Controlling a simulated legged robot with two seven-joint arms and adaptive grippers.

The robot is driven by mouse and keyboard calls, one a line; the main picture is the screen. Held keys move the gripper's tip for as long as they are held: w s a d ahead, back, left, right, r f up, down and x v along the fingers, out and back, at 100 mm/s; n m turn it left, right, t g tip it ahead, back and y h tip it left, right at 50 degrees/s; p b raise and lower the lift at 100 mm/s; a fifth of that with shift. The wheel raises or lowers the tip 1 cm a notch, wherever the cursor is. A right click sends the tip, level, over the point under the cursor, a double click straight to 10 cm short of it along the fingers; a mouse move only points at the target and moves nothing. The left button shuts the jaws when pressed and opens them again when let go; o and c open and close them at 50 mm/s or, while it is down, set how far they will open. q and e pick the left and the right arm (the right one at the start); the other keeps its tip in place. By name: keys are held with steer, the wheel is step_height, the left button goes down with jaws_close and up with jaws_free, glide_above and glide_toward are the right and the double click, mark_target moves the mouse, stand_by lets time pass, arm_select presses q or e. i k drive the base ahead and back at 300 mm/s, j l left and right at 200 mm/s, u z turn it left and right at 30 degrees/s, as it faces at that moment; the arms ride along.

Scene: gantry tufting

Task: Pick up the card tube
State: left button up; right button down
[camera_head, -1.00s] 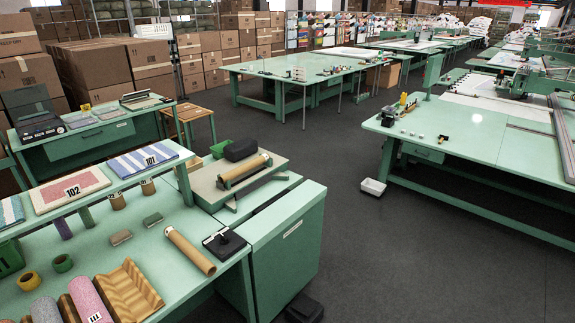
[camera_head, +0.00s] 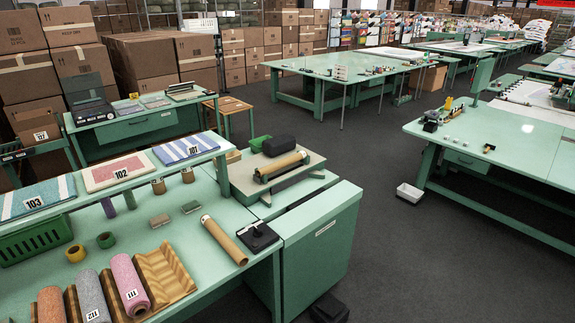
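A brown card tube (camera_head: 224,241) lies on the green table (camera_head: 190,228) at the lower left, slanting from upper left to lower right. Another brown tube or roll (camera_head: 281,166) rests in a holder on the stand behind the table. Neither of my grippers shows in the view.
A wooden ridged rack (camera_head: 168,276) with pink and grey rolls stands left of the tube. A raised shelf (camera_head: 136,174) with numbered samples runs behind it. A green cabinet (camera_head: 318,243) adjoins on the right. Open grey floor (camera_head: 385,255) lies beyond, with a white bin (camera_head: 410,193).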

mark_target(277, 167)
steer(key=i+l+z, duration=0.65)
steer(key=i+l, duration=0.2)
steer(key=i+l+z, duration=0.5)
steer(key=i+z, duration=0.2)
steer(key=i, duration=0.25)
steer(key=i+z, duration=0.3)
steer(key=i, duration=0.2)
steer(key=i+u, duration=0.2)
steer(key=i, duration=0.25)
steer(key=i+u, duration=0.25)
steer(key=i, duration=0.2)
steer(key=i+l+u, duration=0.2)
steer(key=i, duration=0.25)
steer(key=i+u, duration=0.25)
steer(key=i, duration=0.2)
steer(key=i+l+u, duration=0.2)
steer(key=i+j+u, duration=0.15)
steer(key=i+u, duration=0.2)
steer(key=u, duration=0.15)
steer(key=i+u, duration=0.3)
steer(key=u, duration=0.15)
steer(key=i+l+u, duration=0.1)
steer(key=i+u, duration=0.25)
steer(key=u, duration=0.15)
steer(key=i+l+u, duration=0.25)
steer(key=u, duration=0.25)
steer(key=i+l+u, duration=0.3)
steer(key=u, duration=0.15)
steer(key=l, duration=0.1)
